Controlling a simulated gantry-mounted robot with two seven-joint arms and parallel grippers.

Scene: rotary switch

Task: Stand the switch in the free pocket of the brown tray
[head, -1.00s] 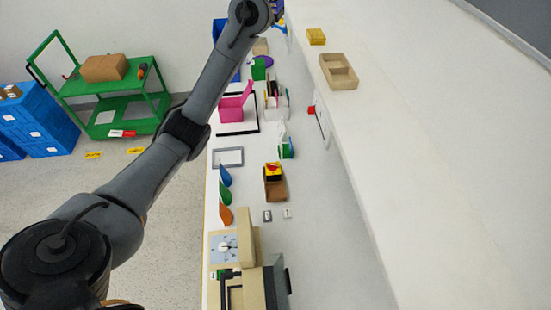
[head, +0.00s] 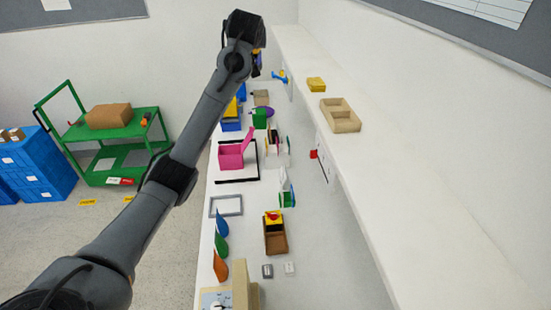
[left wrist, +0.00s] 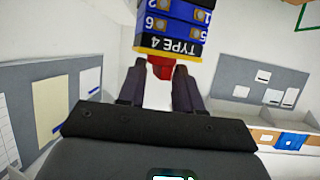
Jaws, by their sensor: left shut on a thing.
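The brown tray (head: 276,246) lies on the bench in the head view. Its back pocket holds a yellow block with a red top (head: 272,217), and its front pocket looks empty. My left gripper (head: 259,62) is high at the top of the head view, beyond the tray, largely hidden behind its own wrist. In the left wrist view its fingers (left wrist: 159,85) are shut on the red part of the switch (left wrist: 172,22). The switch body is blue, black and yellow with numbers and "TYPE 4", upside down in that picture. My right gripper is in neither view.
Behind the brown tray stand a green item (head: 287,196) and a pink box (head: 231,156). Coloured fins (head: 221,245) and a grey frame (head: 226,205) are on the left. A tan two-pocket tray (head: 340,118) sits on the white shelf at right. Two small blocks (head: 278,269) lie in front.

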